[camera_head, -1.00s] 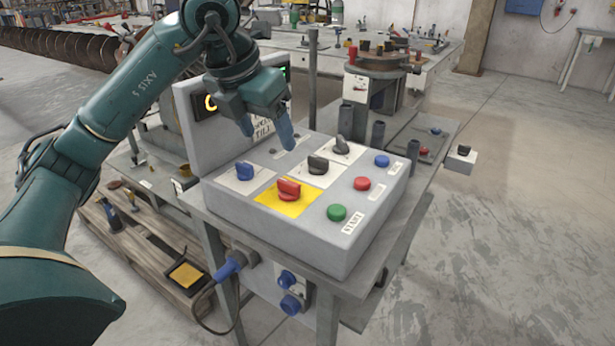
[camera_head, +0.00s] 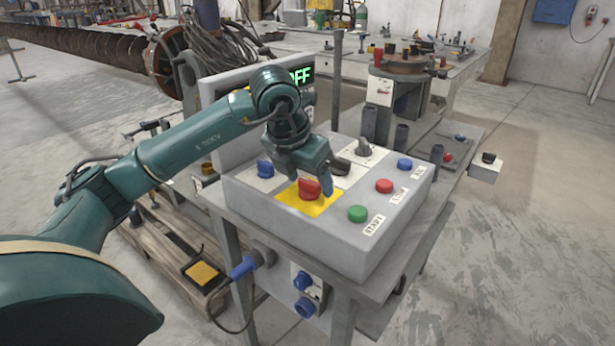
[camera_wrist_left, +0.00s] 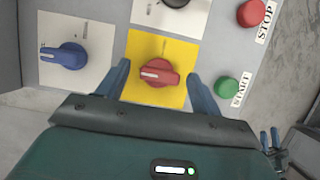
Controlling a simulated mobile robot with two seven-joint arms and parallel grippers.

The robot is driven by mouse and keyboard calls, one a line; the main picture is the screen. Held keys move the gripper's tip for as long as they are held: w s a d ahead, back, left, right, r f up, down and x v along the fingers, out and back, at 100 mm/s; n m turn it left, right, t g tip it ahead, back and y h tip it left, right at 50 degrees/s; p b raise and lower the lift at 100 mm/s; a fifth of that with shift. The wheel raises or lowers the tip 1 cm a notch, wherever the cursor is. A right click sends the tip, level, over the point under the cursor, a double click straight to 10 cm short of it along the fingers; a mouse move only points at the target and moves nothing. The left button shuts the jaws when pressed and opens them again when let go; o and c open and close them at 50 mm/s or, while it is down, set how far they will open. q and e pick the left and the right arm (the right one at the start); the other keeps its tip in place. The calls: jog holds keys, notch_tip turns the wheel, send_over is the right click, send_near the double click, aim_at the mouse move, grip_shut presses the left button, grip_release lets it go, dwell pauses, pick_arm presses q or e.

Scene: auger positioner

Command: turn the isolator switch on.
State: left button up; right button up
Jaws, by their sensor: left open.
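The red rotary switch (camera_head: 310,189) sits on a yellow plate (camera_head: 318,207) on the grey sloped control box. I take it for the isolator switch. In the left wrist view the red knob (camera_wrist_left: 158,73) has a white pointer line aimed left. My left gripper (camera_head: 319,184) is open over it; its blue fingers stand on either side of the knob, and I see a gap on each side in the left wrist view (camera_wrist_left: 159,78). In the head view one finger is hidden. What looks like my right gripper (camera_wrist_left: 269,139) shows small at the lower right; its jaws are unclear.
A blue knob (camera_head: 265,169) is left of the yellow plate and a black knob (camera_head: 341,167) behind it. Green (camera_head: 358,214), red (camera_head: 384,186) and blue (camera_head: 404,164) buttons line the right side. The display (camera_head: 302,76), partly covered by my arm, shows green letters ending "FF".

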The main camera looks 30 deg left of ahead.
pick_arm(q)
jog(key=shift+c, duration=0.4)
jog(key=c, duration=0.9)
